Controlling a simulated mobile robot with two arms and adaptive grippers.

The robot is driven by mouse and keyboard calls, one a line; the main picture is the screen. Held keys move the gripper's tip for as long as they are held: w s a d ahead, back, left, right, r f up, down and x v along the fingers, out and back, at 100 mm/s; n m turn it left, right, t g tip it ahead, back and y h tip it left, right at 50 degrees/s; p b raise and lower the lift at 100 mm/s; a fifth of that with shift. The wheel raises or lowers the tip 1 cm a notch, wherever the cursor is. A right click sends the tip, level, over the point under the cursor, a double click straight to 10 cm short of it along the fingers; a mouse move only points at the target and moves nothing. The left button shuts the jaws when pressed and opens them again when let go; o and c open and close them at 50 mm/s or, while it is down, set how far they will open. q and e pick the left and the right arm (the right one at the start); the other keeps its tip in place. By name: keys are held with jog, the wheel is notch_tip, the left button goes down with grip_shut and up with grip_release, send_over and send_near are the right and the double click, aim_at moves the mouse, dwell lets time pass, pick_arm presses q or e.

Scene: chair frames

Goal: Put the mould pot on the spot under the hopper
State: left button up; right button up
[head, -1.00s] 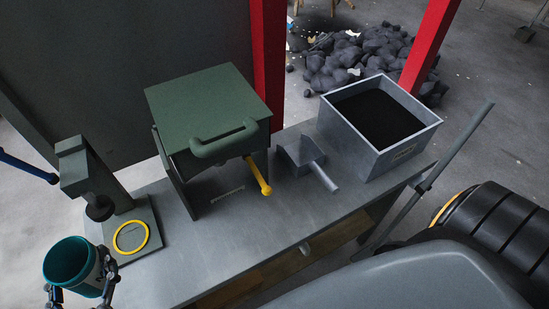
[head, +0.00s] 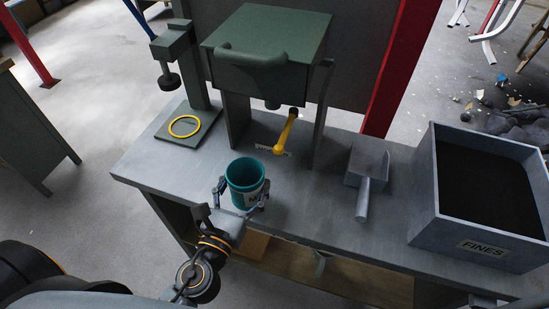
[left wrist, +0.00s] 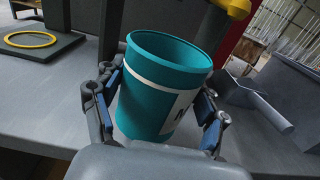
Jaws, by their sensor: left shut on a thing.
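The mould pot (head: 246,185) is a teal, open-topped pot with a white label band, and it looks empty inside. My left gripper (head: 240,193) is shut around its sides, and the fingers also show on both sides of the pot (left wrist: 160,85) in the left wrist view. The pot is roughly upright at the bench's front edge, in front of the hopper; its height above the bench is hard to tell. The hopper (head: 268,55) is a green box on side legs with a yellow lever (head: 287,132). A small label (head: 270,150) lies on the bench beneath it. My right gripper is out of view.
Left of the hopper stands a press (head: 178,60) with a yellow ring (head: 185,126) on its base plate. A grey scoop (head: 367,170) and a "FINES" bin (head: 480,205) of dark material are to the right. The bench (head: 315,205) is clear between pot and scoop.

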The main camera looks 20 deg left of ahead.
aim_at(254, 164)
pick_arm(q)
jog(key=w, duration=0.1)
jog(key=w+p, duration=0.1)
jog(key=w, duration=0.1)
jog(key=w+p, duration=0.1)
jog(key=w, duration=0.1)
jog(key=shift+w+r, duration=0.15)
jog(key=shift+r, duration=0.2)
jog(key=w, duration=0.4)
jog(key=w+p, duration=0.1)
jog(key=w, duration=0.3)
jog(key=w+p, duration=0.1)
jog(key=w, duration=0.3)
jog(key=shift+w+d+f, duration=0.25)
jog(key=shift+d+f, duration=0.05)
jog(key=shift+d, duration=0.05)
jog(key=shift+w+f, duration=0.1)
jog(key=shift+f, duration=0.05)
notch_tip(254, 164, down, 3)
jog(key=shift+f+b, duration=0.1)
jog(key=shift+b, duration=1.1)
jog(key=shift+f, duration=0.15)
jog(key=o, duration=1.3)
